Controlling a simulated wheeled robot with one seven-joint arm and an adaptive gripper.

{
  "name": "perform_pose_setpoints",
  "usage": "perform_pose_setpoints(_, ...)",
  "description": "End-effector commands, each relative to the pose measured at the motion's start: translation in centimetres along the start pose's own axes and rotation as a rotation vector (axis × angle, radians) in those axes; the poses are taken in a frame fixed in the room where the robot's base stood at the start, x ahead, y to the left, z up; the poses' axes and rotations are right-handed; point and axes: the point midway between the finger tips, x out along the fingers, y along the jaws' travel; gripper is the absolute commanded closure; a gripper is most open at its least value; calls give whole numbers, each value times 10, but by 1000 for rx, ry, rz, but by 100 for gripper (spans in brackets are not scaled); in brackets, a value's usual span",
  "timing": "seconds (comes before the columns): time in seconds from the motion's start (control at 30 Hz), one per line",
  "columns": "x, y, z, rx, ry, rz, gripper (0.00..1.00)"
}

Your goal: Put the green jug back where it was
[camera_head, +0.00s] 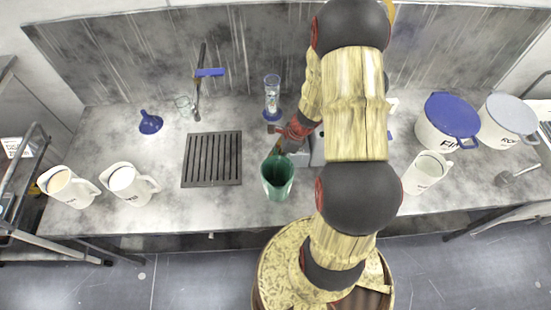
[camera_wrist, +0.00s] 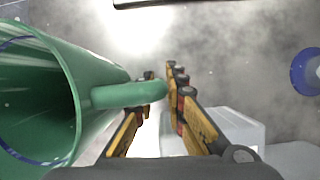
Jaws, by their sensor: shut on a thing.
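The green jug (camera_head: 277,177) is in front of the work table's middle part, its open mouth facing up towards the head camera. It fills the left of the wrist view (camera_wrist: 60,90), with its handle (camera_wrist: 120,94) reaching towards my fingers. My gripper (camera_head: 290,140) is just behind the jug in the head view. In the wrist view my gripper (camera_wrist: 160,85) is shut on the jug's handle, the fingers only a narrow gap apart. I cannot tell whether the jug's base touches the table. My arm hides part of the table to the right.
A black slatted grate (camera_head: 212,158) lies left of the jug. A blue-based cylinder (camera_head: 272,97) stands behind it, and a grey box (camera_head: 318,148) is close right. A blue funnel (camera_head: 150,122) is back left.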

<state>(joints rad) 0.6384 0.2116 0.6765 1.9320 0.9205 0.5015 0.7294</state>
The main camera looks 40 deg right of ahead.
Motion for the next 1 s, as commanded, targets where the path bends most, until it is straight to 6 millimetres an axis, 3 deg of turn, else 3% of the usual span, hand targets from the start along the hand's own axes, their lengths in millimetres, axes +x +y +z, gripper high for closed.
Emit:
perform_pose_setpoints(0.33, 3, 0, -1, -1, 0, -1, 100)
perform_pose_setpoints(0.37, 3, 0, -1, -1, 0, -1, 87)
perform_pose_setpoints(0.67, 2, 0, -1, -1, 0, -1, 70)
perform_pose_setpoints(1.0, 0, 0, 0, -1, 0, -1, 70)
